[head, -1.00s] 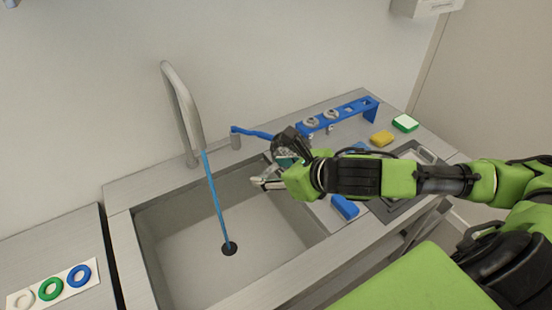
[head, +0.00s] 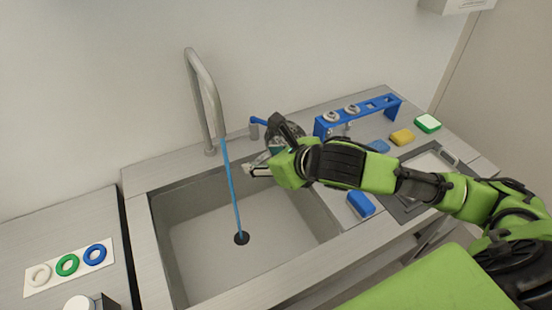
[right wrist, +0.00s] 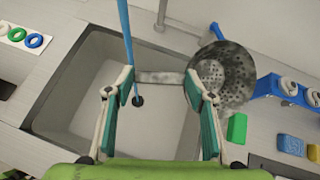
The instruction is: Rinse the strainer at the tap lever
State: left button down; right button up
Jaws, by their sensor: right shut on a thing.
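The strainer (right wrist: 222,75) is a grey metal bowl with holes, seen in the right wrist view. Its flat handle runs left between my fingers. My right gripper (right wrist: 163,82) is shut on the handle; in the head view the gripper (head: 262,169) is over the sink's back right part and hides most of the strainer. The tap (head: 206,95) stands behind the sink, and a blue water stream (head: 231,190) falls from it to the drain. The stream is left of the gripper, apart from it. The blue tap lever (head: 258,121) is right of the tap, partly behind my gripper. My left gripper is out of view.
The sink (head: 190,285) is otherwise empty. A blue rack (head: 327,127) with grey rings stands at the back right. A card (head: 40,288) with three rings lies left.

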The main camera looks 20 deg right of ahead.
jog(key=shift+w+a+f+b, duration=0.2)
jog(key=shift+w+a, duration=0.2)
jog(key=shift+a, duration=0.25)
jog(key=shift+w+a+f+b, duration=0.1)
jog(key=shift+w+a+b, duration=0.1)
jog(key=shift+w+a, duration=0.3)
jog(key=shift+w+a+f+p, duration=0.1)
jog(key=shift+w+a+p, duration=0.2)
jog(key=shift+a, duration=0.35)
jog(key=shift+w+a+f+p, duration=0.1)
jog(key=shift+w+a+p, duration=0.2)
jog(key=shift+a, duration=0.3)
jog(key=shift+w+a+f+p, duration=0.1)
jog(key=shift+w+a+p, duration=0.2)
jog(key=shift+a, duration=0.35)
jog(key=shift+o, duration=0.2)
jog(key=shift+w+d, duration=0.15)
jog(key=shift+w, duration=0.05)
jog(key=shift+w+d+p, duration=0.2)
jog(key=shift+w+p, duration=0.15)
jog(key=shift+s+a, duration=0.1)
